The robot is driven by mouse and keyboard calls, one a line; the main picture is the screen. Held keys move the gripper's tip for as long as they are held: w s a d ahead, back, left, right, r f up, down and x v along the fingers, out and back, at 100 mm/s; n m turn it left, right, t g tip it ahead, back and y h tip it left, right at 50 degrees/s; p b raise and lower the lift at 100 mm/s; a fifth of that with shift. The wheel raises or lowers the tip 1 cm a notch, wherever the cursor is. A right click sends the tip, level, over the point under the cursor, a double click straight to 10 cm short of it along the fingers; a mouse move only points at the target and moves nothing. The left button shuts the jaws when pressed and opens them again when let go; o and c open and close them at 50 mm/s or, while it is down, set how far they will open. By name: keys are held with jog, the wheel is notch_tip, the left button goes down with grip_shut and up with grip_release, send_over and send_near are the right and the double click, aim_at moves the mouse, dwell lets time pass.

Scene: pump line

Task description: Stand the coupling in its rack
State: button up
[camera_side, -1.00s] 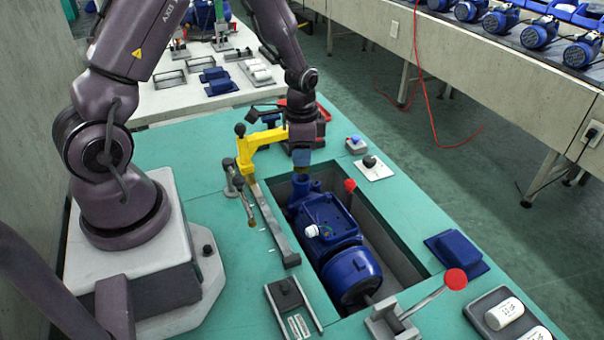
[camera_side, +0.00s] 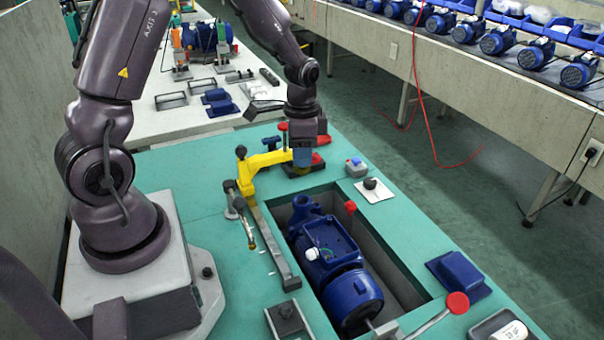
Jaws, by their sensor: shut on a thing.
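My gripper (camera_side: 302,158) is at the lower end of the arm, above the far end of the green bench, beside the tip of the yellow clamp arm (camera_side: 268,161). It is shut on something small. Its fingers and what they hold are too small and dark to make out, so I cannot tell the coupling's shape or tilt. The rack for the coupling cannot be told for sure. The blue pump (camera_side: 327,254) lies in the recess of the bench, nearer the camera than the gripper and apart from it.
A red-handled lever (camera_side: 457,303) and a blue block (camera_side: 459,274) lie right of the recess. A blue-button box (camera_side: 356,167) and a black-knob plate (camera_side: 373,188) stand near its far right corner. A red-and-black fixture (camera_side: 305,165) is behind the gripper. Open green bench lies at left.

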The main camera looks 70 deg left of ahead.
notch_tip(320, 180, up, 8)
jog(key=shift+f, duration=0.2)
jog(key=w+a+n, duration=0.2)
jog(key=a+n, duration=0.1)
jog(key=a, duration=0.5)
jog(key=w+a+n, duration=0.3)
jog(key=a, duration=0.5)
jog(key=shift+s+f, duration=0.1)
jog(key=shift+f, duration=8.35)
jog(key=shift+f, duration=0.7)
jog(key=o, duration=0.9)
jog(key=shift+c, duration=0.2)
